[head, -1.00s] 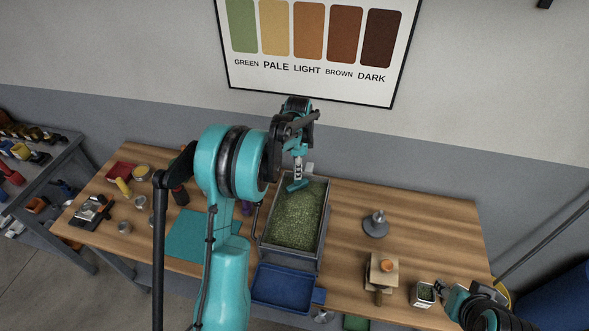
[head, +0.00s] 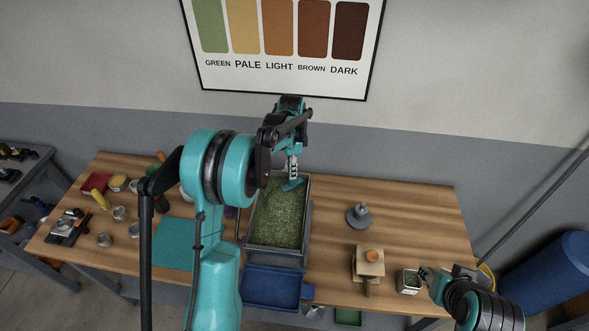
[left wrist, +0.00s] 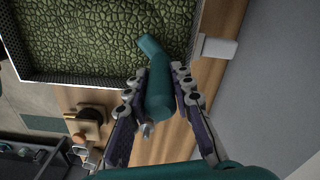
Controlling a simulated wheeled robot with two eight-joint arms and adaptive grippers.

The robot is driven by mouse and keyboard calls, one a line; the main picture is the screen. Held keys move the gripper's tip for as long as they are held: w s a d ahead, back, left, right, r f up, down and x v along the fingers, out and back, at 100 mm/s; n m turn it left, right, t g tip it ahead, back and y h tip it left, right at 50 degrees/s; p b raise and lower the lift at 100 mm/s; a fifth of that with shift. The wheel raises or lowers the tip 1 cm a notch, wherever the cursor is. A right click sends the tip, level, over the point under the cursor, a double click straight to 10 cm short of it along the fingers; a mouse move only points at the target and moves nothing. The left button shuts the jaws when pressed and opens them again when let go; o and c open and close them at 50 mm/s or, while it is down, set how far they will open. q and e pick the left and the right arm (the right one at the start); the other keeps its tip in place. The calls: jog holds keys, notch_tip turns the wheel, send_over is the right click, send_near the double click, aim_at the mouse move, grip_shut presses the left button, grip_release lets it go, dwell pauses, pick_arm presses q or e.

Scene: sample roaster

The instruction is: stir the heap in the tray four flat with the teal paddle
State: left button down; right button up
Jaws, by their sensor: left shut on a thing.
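The tray four (head: 307,215) is a dark metal tray filled with green beans (head: 277,212), which look spread across it; I cannot tell how high any heap stands. It also shows in the left wrist view (left wrist: 90,80). My left gripper (head: 293,167) is over the tray's far right part, shut on the teal paddle (head: 294,185). In the left wrist view the paddle (left wrist: 158,92) sits between the fingers (left wrist: 159,88), its bent end over the beans near the rim. Whether it touches them is unclear. My right gripper (head: 425,274) is beside a small bean-filled container (head: 411,281).
A blue tray (head: 270,287) is in front of the tray four. A teal mat (head: 178,243) lies left. Right are a grey stand (head: 358,215) and a wooden block with an orange cup (head: 371,255). Several jars and tools crowd the table's left. The back right table is clear.

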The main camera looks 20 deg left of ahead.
pick_arm(q)
jog(key=s+a, duration=0.1)
jog(key=a, duration=0.5)
jog(key=shift+s, duration=0.3)
jog(key=shift+w+d+b, duration=0.15)
jog(key=shift+w+d, duration=0.15)
jog(key=shift+d, duration=0.9)
jog(key=shift+w+d+b, duration=0.2)
jog(key=shift+w+d, duration=0.15)
jog(key=shift+d, duration=0.8)
jog(key=shift+w+d+b, duration=0.15)
jog(key=shift+w+d, duration=0.15)
jog(key=shift+d, duration=0.9)
jog(key=s+a, duration=0.2)
jog(key=a, duration=0.5)
jog(key=shift+a, duration=0.15)
